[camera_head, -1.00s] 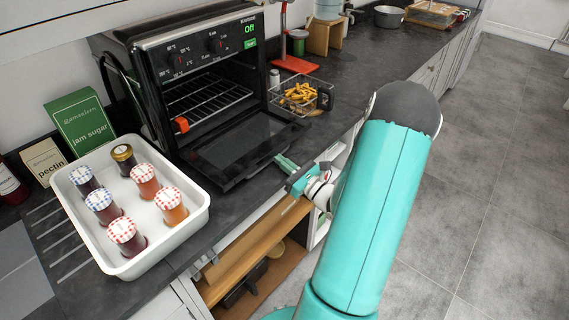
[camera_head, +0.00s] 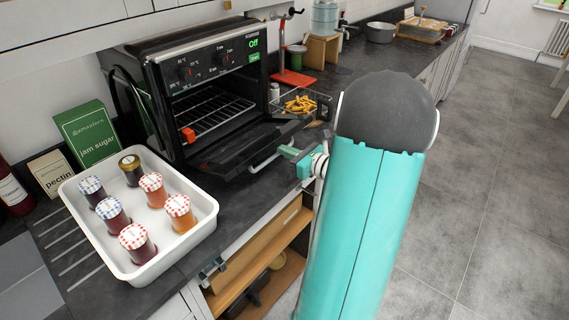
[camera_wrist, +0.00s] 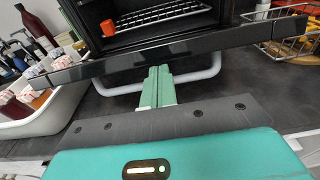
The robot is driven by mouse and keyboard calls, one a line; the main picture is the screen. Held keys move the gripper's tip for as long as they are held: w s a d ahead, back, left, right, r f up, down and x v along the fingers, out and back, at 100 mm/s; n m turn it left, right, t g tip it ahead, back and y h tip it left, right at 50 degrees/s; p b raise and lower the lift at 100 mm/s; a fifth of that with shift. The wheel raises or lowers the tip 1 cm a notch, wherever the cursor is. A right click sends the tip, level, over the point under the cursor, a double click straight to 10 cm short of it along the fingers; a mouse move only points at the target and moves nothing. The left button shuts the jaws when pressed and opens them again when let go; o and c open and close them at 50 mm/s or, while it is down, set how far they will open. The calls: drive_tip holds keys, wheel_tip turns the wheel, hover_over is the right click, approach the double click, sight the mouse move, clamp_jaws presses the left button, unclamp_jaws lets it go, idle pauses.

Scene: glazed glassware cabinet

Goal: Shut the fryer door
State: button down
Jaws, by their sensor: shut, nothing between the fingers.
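The black fryer (camera_head: 150,62) stands on the counter with its door (camera_head: 235,145) hinged down at the bottom, open and tilted a little up from flat. The door's grey bar handle (camera_head: 264,163) shows along its outer edge. In the wrist view the door (camera_wrist: 185,47) crosses as a dark band, with the handle (camera_wrist: 205,80) below it. My gripper (camera_head: 287,151) is shut and empty at the door's front edge. Its green fingers (camera_wrist: 158,86) point at the underside of the door; I cannot tell if they touch it.
A white tray (camera_head: 207,216) of several jars stands left of the door, close to it. A wire basket of fries (camera_head: 300,104) stands to the right. An orange object (camera_head: 188,135) sits at the oven opening. Open shelves lie below the counter edge.

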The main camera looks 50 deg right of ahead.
drive_tip(key=w+r+g, duration=0.2)
drive_tip(key=r, duration=0.2)
drive_tip(key=w+r+g, duration=0.1)
drive_tip(key=r+g, duration=0.1)
drive_tip(key=r, duration=0.2)
drive_tip(key=w+r+g, duration=0.2)
drive_tip(key=r, duration=0.2)
drive_tip(key=shift+w, duration=0.3)
drive_tip(key=w+r+g, duration=0.5)
drive_tip(key=w+r, duration=0.2)
drive_tip(key=w, duration=0.4)
drive_tip(key=shift+w+a, duration=0.15)
drive_tip(key=shift+w, duration=0.1)
drive_tip(key=shift+s+r, duration=0.1)
